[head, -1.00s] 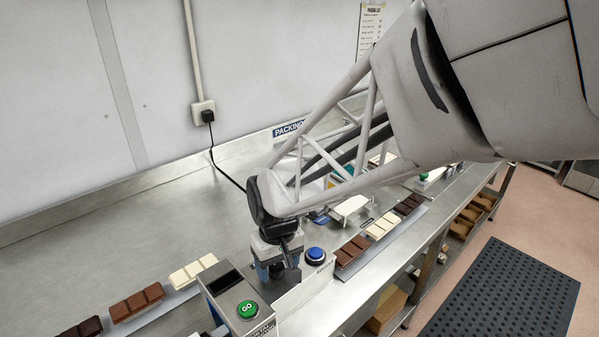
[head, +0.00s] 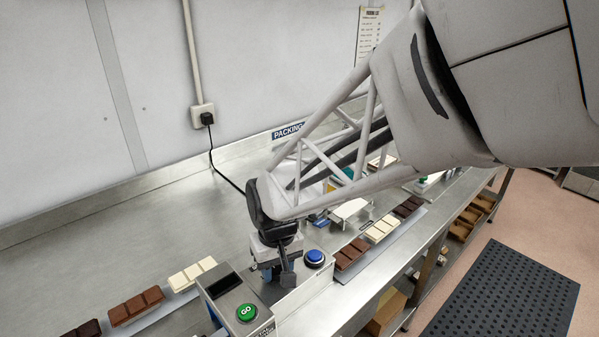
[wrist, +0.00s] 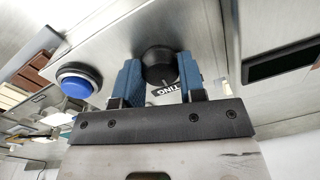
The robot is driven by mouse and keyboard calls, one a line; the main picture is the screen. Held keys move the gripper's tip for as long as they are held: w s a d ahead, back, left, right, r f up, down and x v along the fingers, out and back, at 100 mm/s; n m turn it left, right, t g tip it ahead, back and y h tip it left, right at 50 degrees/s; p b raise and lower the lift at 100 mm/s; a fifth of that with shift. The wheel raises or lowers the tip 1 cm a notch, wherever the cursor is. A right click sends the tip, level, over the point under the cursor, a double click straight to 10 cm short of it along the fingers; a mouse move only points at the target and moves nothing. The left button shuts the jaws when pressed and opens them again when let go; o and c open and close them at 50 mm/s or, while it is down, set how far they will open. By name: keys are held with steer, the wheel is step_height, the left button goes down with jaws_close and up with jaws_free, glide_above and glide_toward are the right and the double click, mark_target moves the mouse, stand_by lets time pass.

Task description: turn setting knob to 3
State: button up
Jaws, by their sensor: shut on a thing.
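The setting knob (wrist: 159,66) is a round black knob on a grey metal panel in the wrist view. Part of a label ending in "TING" shows beside it, and a pale mark is on its side. My gripper (wrist: 160,78) has its two blue fingers on either side of the knob and is shut on it. In the head view my gripper (head: 270,268) points down at the machine, between the green GO button and the blue button, and hides the knob. The number that the knob points to cannot be read.
A green GO button (head: 246,312) and a dark display (head: 223,285) are close on the left of my gripper. A blue button (head: 314,257) is close on the right. Chocolate bars (head: 136,306) lie on strips on both sides.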

mark_target(278, 270)
steer(key=m, duration=0.4)
steer(key=shift+m, duration=0.3)
steer(key=m, duration=0.4)
steer(key=shift+a+m, duration=0.1)
steer(key=shift+m, duration=0.3)
steer(key=o, duration=0.9)
steer(key=shift+o, duration=0.2)
steer(key=shift+r, duration=0.1)
steer(key=shift+s+d+r, duration=0.1)
steer(key=shift+r, duration=1.85)
steer(key=shift+d+r, duration=0.1)
steer(key=shift+r, duration=1.8)
